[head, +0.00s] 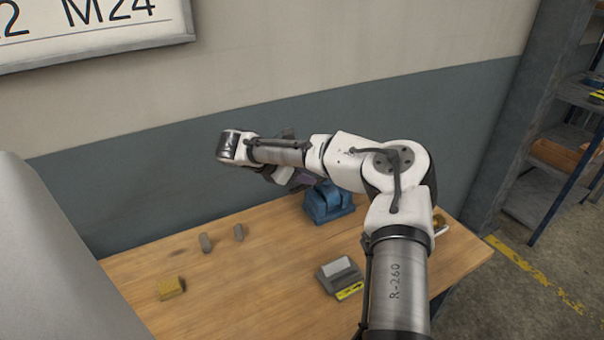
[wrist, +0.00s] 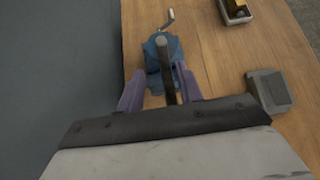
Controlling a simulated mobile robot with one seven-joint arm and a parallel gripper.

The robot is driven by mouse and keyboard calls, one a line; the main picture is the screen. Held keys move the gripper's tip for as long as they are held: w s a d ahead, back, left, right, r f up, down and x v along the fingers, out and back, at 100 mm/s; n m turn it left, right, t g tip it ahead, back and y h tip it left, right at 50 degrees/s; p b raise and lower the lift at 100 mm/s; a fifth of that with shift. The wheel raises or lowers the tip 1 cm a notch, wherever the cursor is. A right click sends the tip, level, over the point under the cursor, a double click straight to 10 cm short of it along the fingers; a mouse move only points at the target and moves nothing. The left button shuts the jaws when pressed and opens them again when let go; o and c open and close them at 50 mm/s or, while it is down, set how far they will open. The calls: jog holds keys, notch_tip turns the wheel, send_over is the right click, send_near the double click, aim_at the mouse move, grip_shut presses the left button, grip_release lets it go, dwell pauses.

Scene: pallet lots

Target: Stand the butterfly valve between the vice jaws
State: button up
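The blue vice (head: 328,203) stands on the wooden bench near the wall. In the wrist view the vice (wrist: 157,50) lies beyond my fingertips, its crank handle at the far end. My gripper (wrist: 160,85) points toward it, its two purple fingers apart. A dark grey rod with a rounded end (wrist: 165,65) lies between the fingers, overlapping the vice in the picture. It may be part of the butterfly valve; I cannot tell whether the fingers grip it. The vice jaws are largely hidden. In the head view my arm covers most of the gripper (head: 298,178).
A small tray (wrist: 236,11) is at the right.

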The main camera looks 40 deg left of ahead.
jog(key=shift+r, duration=0.5)
jog(key=b+v, duration=0.2)
jog(key=v, duration=1)
jog(key=shift+r, duration=0.2)
dwell(0.6)
